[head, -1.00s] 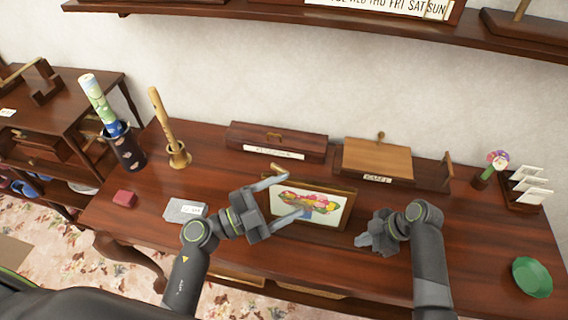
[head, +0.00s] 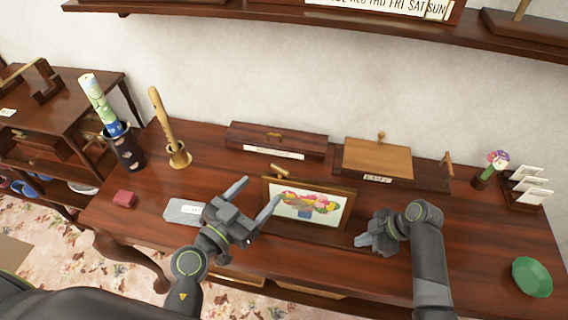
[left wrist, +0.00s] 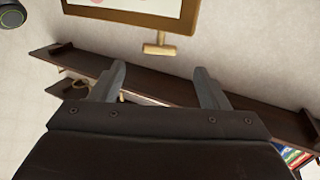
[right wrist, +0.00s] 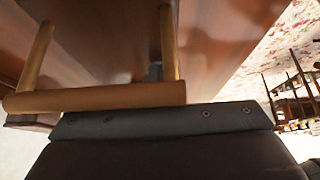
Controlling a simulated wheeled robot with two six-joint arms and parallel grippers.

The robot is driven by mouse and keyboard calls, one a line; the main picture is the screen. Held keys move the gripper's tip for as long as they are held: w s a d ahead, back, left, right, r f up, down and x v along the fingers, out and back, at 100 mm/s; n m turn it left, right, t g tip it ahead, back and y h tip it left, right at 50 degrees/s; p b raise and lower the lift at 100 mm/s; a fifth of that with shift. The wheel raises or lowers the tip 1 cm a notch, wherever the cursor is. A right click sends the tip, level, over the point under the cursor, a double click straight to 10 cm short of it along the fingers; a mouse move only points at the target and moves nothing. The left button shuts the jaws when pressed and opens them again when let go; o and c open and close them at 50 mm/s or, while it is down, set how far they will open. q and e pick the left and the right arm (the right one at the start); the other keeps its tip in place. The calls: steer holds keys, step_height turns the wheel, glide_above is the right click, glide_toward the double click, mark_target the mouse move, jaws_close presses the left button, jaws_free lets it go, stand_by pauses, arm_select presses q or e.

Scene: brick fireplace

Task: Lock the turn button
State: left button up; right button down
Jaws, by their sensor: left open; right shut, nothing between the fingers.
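A framed flower picture (head: 319,222) stands on the desk. The turn button is a small pale wooden piece (head: 280,170) at the frame's upper left edge; it also shows as a T-shaped piece at the frame's edge in the left wrist view (left wrist: 160,49). My left gripper (head: 258,192) is open and empty, left of the frame, its fingers pointing towards the button but apart from it. My right gripper (head: 364,241) is shut and empty at the frame's right side. In the right wrist view a pale wooden bar (right wrist: 95,97) crosses in front of the gripper, hiding the fingers.
Behind the frame are a dark wooden box (head: 275,139) and a lighter-lidded box (head: 377,158). A grey box (head: 184,211) and a red block (head: 125,198) lie at left. A green dish (head: 532,277) is at right. The desk between dish and right arm is clear.

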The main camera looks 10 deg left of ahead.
mark_target(278, 171)
arm_select(q)
steer(key=x, duration=1)
steer(key=shift+w+d, duration=0.15)
steer(key=shift+w, duration=0.2)
steer(key=c, duration=1)
steer(key=shift+s+d+m+g+h, duration=0.1)
steer(key=shift+m+g+h, duration=0.6)
steer(key=shift+h, duration=0.3)
steer(key=shift+s+d+m+g+h, duration=0.1)
steer(key=shift+m+g+h, duration=0.4)
steer(key=shift+m+h, duration=0.4)
steer(key=o, duration=1)
steer(key=v, duration=1.2)
